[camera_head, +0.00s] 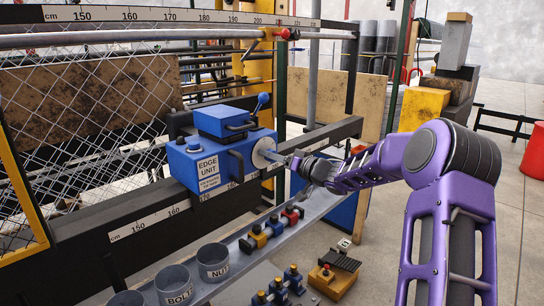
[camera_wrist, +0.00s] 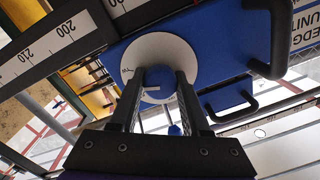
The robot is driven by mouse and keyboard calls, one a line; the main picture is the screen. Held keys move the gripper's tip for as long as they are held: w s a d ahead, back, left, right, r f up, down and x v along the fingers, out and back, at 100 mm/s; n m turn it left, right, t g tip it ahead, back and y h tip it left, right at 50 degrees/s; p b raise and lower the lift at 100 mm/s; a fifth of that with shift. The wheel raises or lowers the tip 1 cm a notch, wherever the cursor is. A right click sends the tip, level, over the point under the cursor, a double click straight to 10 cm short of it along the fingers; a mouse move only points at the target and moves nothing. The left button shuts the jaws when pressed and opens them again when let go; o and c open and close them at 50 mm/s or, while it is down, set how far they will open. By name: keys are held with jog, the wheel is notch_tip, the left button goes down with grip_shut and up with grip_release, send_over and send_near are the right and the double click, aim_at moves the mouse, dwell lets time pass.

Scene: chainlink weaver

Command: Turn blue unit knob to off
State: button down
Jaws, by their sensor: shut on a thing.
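The blue edge unit (camera_head: 205,165) sits on a dark rail with a ruler strip. It bears a label reading "EDGE UNIT". On its right side is a round pale dial plate (camera_head: 264,152), which also shows in the wrist view (camera_wrist: 178,48). In the wrist view the blue knob (camera_wrist: 158,84) stands at the middle of this plate with a light pointer line on it. My gripper (camera_wrist: 158,88) has one finger on each side of the knob and is shut on it. In the head view my gripper (camera_head: 287,162) reaches the dial from the right; the knob is mostly hidden there.
Black handles (camera_head: 236,165) stick out from the unit. A grey tray (camera_head: 225,260) below carries cups marked for bolts and nuts. Small coloured clamps (camera_head: 272,232) sit along it. A chain-link mesh (camera_head: 85,110) stands at left. A red bin (camera_head: 534,150) is at far right.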

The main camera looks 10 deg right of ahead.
jog(key=n+b, duration=0.1)
jog(key=n, duration=0.4)
jog(key=shift+a+f, duration=0.1)
jog(key=n+b, duration=0.2)
jog(key=n, duration=0.3)
jog(key=shift+n+h, duration=0.3)
jog(key=shift+h, duration=0.1)
jog(key=n, duration=0.5)
jog(key=shift+b, duration=0.35)
jog(key=n, duration=0.5)
jog(key=shift+c, duration=1.9)
grip_release()
jog(key=shift+t+h, duration=0.3)
